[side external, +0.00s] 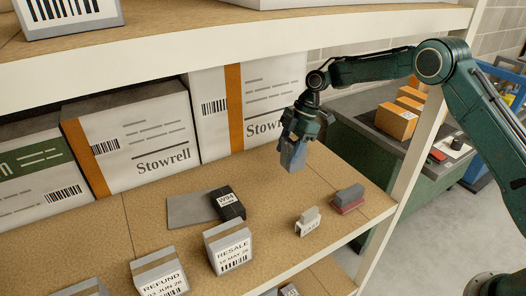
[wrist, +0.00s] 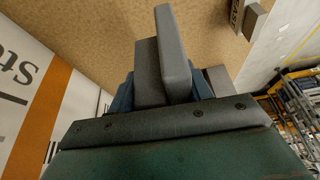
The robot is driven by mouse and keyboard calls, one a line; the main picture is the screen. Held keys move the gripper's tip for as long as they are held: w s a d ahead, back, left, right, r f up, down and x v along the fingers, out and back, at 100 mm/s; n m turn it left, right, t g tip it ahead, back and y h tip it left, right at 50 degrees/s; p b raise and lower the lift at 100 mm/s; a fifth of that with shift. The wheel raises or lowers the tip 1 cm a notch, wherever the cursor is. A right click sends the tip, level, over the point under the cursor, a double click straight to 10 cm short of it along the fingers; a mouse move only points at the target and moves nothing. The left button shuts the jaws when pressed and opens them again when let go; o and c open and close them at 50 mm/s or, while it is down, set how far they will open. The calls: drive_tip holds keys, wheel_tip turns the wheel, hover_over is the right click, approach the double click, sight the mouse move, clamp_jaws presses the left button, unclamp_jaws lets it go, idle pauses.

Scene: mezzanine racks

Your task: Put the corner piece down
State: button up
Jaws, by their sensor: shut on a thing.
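My gripper (side external: 294,138) is above the shelf board (side external: 275,190), in front of the right-hand Stowrell carton. It is shut on the corner piece, a plain grey part with flat faces. In the wrist view the corner piece (wrist: 175,55) stands out past the blue fingers, with one long face and a shorter one beside it. In the side view the blue-grey fingers and the piece blend together, so its lower end is hard to make out. It looks clear of the board.
Stowrell cartons (side external: 130,135) line the back. A grey pad (side external: 190,208) with a black labelled block (side external: 229,204) lies mid-shelf. In front are a RESALE box (side external: 228,247), a REFUND box (side external: 158,273), a small labelled grey piece (side external: 308,222) and a red-grey block (side external: 347,199). An upper shelf (side external: 240,47) hangs overhead.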

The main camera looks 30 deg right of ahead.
drive_tip(key=shift+x, duration=4.55)
drive_tip(key=shift+f, duration=0.2)
drive_tip(key=o, duration=0.9)
drive_tip(key=shift+o, duration=0.2)
drive_tip(key=shift+r, duration=0.15)
drive_tip(key=v, duration=1.2)
drive_tip(key=shift+w, duration=0.15)
